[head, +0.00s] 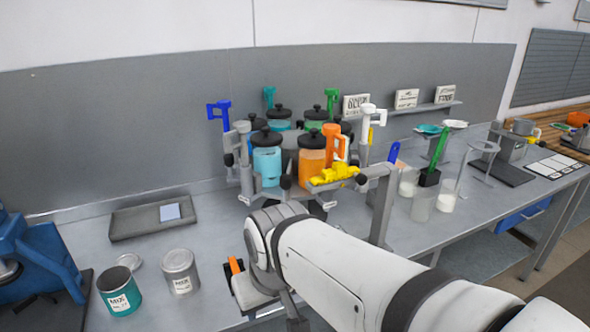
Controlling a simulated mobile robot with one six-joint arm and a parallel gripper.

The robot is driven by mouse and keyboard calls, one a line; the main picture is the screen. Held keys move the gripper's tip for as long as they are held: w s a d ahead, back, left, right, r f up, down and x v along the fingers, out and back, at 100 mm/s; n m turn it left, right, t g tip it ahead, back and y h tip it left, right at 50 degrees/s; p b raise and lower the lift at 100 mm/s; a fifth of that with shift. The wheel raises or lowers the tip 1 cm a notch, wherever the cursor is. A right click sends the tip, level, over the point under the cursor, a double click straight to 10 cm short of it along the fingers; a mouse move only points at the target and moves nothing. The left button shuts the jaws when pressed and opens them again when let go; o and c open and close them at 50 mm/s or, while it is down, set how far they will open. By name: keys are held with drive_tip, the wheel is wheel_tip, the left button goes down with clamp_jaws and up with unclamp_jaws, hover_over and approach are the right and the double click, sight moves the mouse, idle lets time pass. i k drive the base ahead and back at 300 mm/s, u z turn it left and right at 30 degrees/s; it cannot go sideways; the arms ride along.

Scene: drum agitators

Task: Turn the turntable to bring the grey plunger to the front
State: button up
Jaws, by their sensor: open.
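The turntable (318,208) stands in the middle of the bench, with its base partly behind my arm. It carries several jars, including a light-blue one (267,165) and an orange one (312,165), both with black lids. Coloured plunger handles ring it. The grey plunger (243,128) appears to be at its left front, beside the light-blue jar. The blue plunger (221,112) is behind it on the left, the orange one (335,138) is at the front right, and the white one (370,115) is at the right. My gripper (252,288) is low in front of the turntable, apart from the plungers; its fingers are hard to make out.
Yellow pieces (335,174) rest on a grey stand at the turntable's front right. A can (180,271), a teal-labelled pot (119,291) and a tray (152,217) are at left. Beakers (423,204) and stands are at right. Bench between tray and turntable is clear.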

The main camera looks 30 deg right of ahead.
sight(251, 181)
drive_tip(key=z, duration=2.15)
drive_tip(key=k, duration=0.6)
drive_tip(key=u, duration=1.6)
drive_tip(key=i, duration=1)
